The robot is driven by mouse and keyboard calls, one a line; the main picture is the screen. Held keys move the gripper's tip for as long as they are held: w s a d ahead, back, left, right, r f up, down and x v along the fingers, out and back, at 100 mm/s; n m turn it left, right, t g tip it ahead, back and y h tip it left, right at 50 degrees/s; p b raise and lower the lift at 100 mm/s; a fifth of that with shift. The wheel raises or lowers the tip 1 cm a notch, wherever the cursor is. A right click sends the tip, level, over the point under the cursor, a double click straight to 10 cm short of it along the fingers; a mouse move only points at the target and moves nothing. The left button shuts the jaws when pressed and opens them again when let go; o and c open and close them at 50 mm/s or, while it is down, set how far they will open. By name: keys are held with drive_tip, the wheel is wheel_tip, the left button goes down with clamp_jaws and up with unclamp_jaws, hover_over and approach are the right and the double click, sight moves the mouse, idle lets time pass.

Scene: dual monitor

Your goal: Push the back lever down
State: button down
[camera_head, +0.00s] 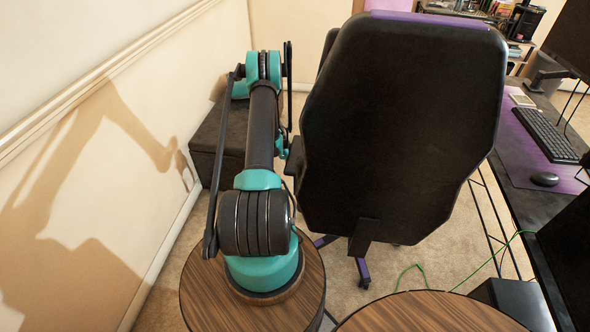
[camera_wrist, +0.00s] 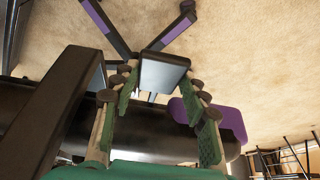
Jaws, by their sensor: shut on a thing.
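The gaming chair (camera_head: 400,120) stands with its black back toward the head camera. In the wrist view my gripper (camera_wrist: 163,84) has its green-padded fingers on either side of a dark flat piece (camera_wrist: 165,72) under the chair, with the fingertips against its sides. I cannot tell for sure whether this piece is the back lever. A purple rounded part (camera_wrist: 222,122) shows just right of the right finger. In the head view my gripper is hidden, and my arm reaches down along the chair's left side.
The chair's purple-and-black base legs (camera_wrist: 180,22) spread over the carpet. A wall (camera_head: 110,110) and a dark box (camera_head: 215,140) stand left of the chair. The desk (camera_head: 525,190), with keyboard (camera_head: 547,135) and mouse (camera_head: 545,179), is on the right. Wooden round tops (camera_head: 430,312) are in front.

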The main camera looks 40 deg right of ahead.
drive_tip(key=shift+w+a+f, duration=0.1)
drive_tip(key=shift+w+f, duration=0.05)
drive_tip(key=shift+f, duration=0.8)
drive_tip(key=shift+w+a+f, duration=0.15)
drive_tip(key=shift+f, duration=0.75)
drive_tip(key=shift+w+a+f, duration=0.1)
drive_tip(key=shift+w+f, duration=0.05)
drive_tip(key=shift+f, duration=0.8)
drive_tip(key=c, duration=0.8)
unclamp_jaws()
drive_tip(key=v, duration=1.2)
drive_tip(key=shift+w+r, duration=0.1)
